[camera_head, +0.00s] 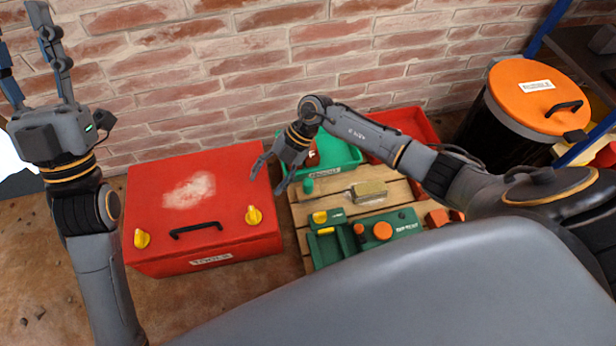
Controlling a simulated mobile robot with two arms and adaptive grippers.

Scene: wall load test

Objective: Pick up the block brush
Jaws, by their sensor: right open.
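The block brush (368,191) lies on a wooden slatted surface (299,215); it has a pale tan block and a thin handle pointing left. My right gripper (267,180) is open and empty, left of the brush and near the right edge of the red toolbox. It is apart from the brush, beside a green bin. My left gripper (27,52) is raised at the upper left with its fingers spread upward, open and empty, far from the brush.
A red toolbox (160,225) with yellow latches stands left of the slats. A green bin (348,152) and a red bin (405,118) are behind the brush; green tools (405,218) lie in front. An orange-lidded barrel (515,75) stands at right, against a brick wall.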

